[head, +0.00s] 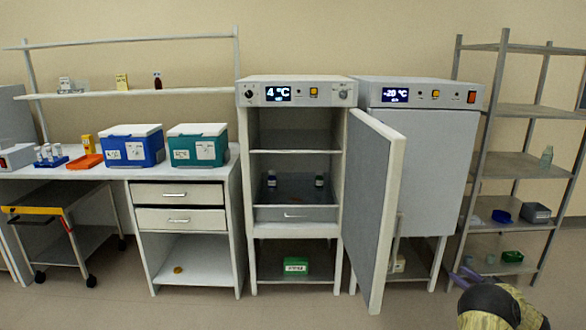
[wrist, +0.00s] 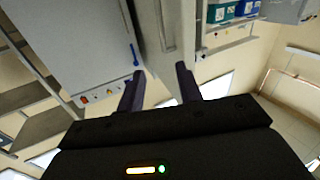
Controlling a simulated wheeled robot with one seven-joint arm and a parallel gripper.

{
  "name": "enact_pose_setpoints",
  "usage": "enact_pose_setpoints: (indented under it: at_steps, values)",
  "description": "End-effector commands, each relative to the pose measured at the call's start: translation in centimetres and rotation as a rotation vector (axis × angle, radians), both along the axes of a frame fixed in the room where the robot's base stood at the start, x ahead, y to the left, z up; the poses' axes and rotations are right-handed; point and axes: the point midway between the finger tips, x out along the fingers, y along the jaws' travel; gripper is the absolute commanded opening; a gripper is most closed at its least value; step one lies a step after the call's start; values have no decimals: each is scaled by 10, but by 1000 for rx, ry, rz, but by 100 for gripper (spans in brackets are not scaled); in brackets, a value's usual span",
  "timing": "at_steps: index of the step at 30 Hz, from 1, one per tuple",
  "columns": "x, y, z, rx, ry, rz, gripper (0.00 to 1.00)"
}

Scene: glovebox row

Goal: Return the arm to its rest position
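My gripper (head: 468,276) is low at the right of the head view, in front of the right-hand shelf rack. Its dark purple fingers (wrist: 158,82) stand apart in the wrist view, with nothing between them, so it is open and empty. My arm is mostly out of the head view; only its dark and yellowish end part shows at the bottom right edge. The wrist view is tilted, with the cabinets appearing beyond the fingers.
The 4 °C cabinet (head: 290,217) has its door (head: 375,200) swung open towards me. The closed -20 °C cabinet (head: 425,170) stands beside it. A shelf rack (head: 515,175) is at the right. A cart (head: 62,212) stands left. Floor in front looks clear.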

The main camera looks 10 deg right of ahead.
Motion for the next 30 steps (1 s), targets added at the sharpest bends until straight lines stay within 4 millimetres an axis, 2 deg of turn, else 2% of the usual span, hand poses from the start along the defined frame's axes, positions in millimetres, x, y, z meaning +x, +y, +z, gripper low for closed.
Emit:
enact_pose_setpoints:
  at_steps: [8, 14, 18, 23, 26, 30]
  values:
    - [35, 10, 44, -32, -9, -213, 35]
    - [56, 42, 77, -22, 62, -431, 35]
    - [55, 81, 86, 5, 174, -547, 35]
    - [35, 140, 82, 33, 356, -622, 35]
    - [13, 186, 75, 43, 494, -633, 35]
    - [-32, 256, 61, 37, 703, -602, 35]
